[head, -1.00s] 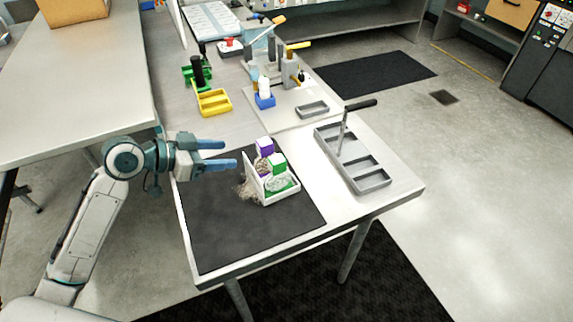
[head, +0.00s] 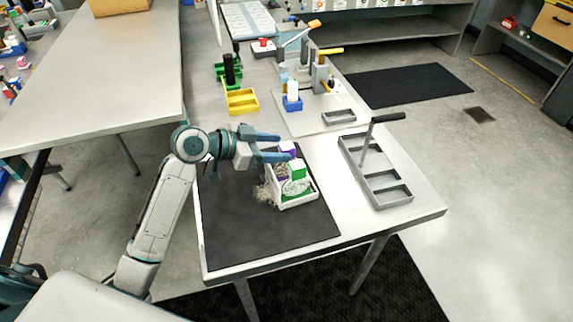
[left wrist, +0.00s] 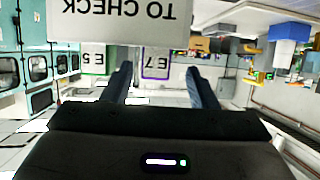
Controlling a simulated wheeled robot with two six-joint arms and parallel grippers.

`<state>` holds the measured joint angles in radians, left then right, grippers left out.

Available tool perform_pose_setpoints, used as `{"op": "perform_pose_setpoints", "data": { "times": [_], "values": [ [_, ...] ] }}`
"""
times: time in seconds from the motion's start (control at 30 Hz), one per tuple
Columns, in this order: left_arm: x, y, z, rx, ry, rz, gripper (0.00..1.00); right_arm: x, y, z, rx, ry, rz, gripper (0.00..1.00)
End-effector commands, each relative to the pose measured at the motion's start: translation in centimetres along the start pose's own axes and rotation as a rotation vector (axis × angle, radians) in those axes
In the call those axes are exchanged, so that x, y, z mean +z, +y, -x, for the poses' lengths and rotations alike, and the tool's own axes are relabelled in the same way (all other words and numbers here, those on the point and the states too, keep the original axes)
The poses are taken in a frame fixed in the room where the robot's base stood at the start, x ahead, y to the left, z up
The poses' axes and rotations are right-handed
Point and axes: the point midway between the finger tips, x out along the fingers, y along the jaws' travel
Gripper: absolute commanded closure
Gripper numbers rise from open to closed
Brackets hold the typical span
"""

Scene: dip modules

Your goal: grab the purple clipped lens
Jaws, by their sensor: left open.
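The purple clipped lens (head: 288,147) sits at the back of a small white tray (head: 298,202) on the dark mat. My left gripper (head: 281,147) is open, its fingers pointing right and reaching the lens; the fingers hide part of it. In the left wrist view the picture is upside down. There a purple-edged label (left wrist: 155,64) shows between my two fingertips (left wrist: 158,80), with a gap on each side. A green-edged piece (left wrist: 94,60), also in the tray in the head view (head: 297,170), stands beside it, outside the fingers. My right gripper is not in view.
A white "TO CHECK" plate (left wrist: 118,22) is close to the fingers in the wrist view. A grey compartment tray (head: 376,178) with an upright handle stands right of the white tray. Yellow (head: 241,101) and blue (head: 292,104) holders stand behind. The front of the mat (head: 245,235) is clear.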

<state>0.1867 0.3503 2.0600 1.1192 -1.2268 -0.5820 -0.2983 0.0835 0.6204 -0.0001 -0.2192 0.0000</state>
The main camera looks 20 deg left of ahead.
Motion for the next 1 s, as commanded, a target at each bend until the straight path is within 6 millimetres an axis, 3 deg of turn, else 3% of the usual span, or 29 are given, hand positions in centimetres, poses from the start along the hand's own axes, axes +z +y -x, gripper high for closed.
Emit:
{"op": "perform_pose_setpoints", "data": {
  "times": [0.2,0.4,0.73,1.0],
  "values": [
    [-0.9,0.5,-2.2,0.002,0.004,0.005,0.47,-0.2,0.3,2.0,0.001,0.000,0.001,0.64],
    [-0.7,0.5,-4.3,0.000,0.002,0.002,0.47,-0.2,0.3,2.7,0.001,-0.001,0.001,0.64],
    [-0.4,0.5,-4.8,-0.001,0.000,0.000,0.47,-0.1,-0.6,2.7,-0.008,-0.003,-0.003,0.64],
    [-0.4,0.5,-4.8,-0.001,0.000,0.001,1.00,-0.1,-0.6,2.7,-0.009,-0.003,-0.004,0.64]
  ]
}}
